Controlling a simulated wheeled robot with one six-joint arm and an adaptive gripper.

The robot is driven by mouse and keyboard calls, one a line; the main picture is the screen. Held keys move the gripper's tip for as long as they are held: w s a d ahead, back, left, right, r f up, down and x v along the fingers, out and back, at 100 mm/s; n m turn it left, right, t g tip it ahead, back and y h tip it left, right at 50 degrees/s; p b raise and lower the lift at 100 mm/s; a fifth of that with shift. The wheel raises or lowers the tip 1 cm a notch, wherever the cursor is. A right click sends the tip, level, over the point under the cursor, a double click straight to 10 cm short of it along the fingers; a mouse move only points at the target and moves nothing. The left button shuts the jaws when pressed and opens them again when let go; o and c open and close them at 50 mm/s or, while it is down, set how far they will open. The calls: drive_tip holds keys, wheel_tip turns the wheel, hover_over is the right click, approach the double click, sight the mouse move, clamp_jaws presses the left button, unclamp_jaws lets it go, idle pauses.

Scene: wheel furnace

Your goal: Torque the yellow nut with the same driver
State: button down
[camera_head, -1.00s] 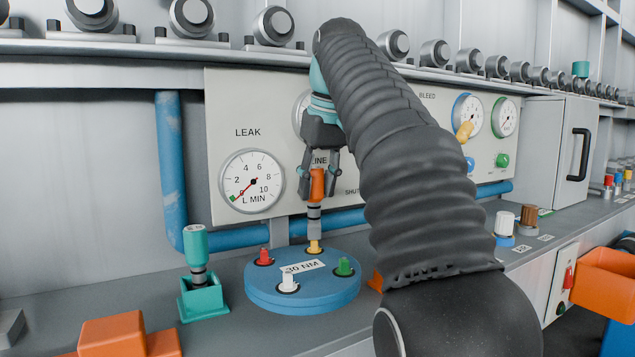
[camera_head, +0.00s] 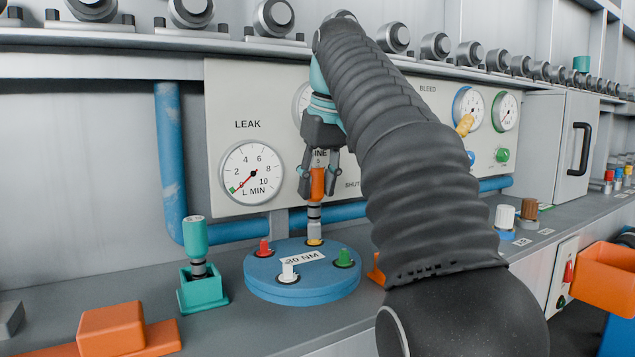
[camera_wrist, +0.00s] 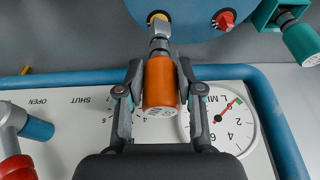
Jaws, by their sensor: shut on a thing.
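My gripper (camera_head: 318,186) is shut on the orange handle of a driver (camera_head: 317,183), which I hold upright. The driver's grey socket points down at the yellow nut (camera_head: 314,241) at the back of a round blue disc (camera_head: 300,293) labelled 30 NM. The socket is on or right over the nut and hides most of it. In the wrist view the orange driver (camera_wrist: 160,82) sits between both fingers, with the yellow nut (camera_wrist: 157,17) at its tip. A red nut (camera_head: 264,246), a green nut (camera_head: 343,257) and a white nut (camera_head: 288,272) stand on the same disc.
A teal driver (camera_head: 194,238) stands in a teal holder (camera_head: 203,291) left of the disc. Orange blocks (camera_head: 112,330) lie at the front left. The gauge panel (camera_head: 230,110) and a blue pipe (camera_head: 345,212) are close behind the driver. Grey bench top is free around the holder.

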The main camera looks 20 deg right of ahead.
drive_tip(key=shift+f, duration=0.35)
drive_tip(key=c, duration=0.7)
unclamp_jaws()
drive_tip(key=shift+v, duration=1.35)
drive_tip(key=shift+s+r, duration=0.15)
drive_tip(key=s, duration=0.4)
drive_tip(key=s+d, duration=0.1)
drive_tip(key=s, duration=0.2)
drive_tip(key=s+d, duration=0.1)
drive_tip(key=s, duration=0.3)
drive_tip(key=shift+s+d, duration=0.25)
drive_tip(key=shift+s, duration=0.05)
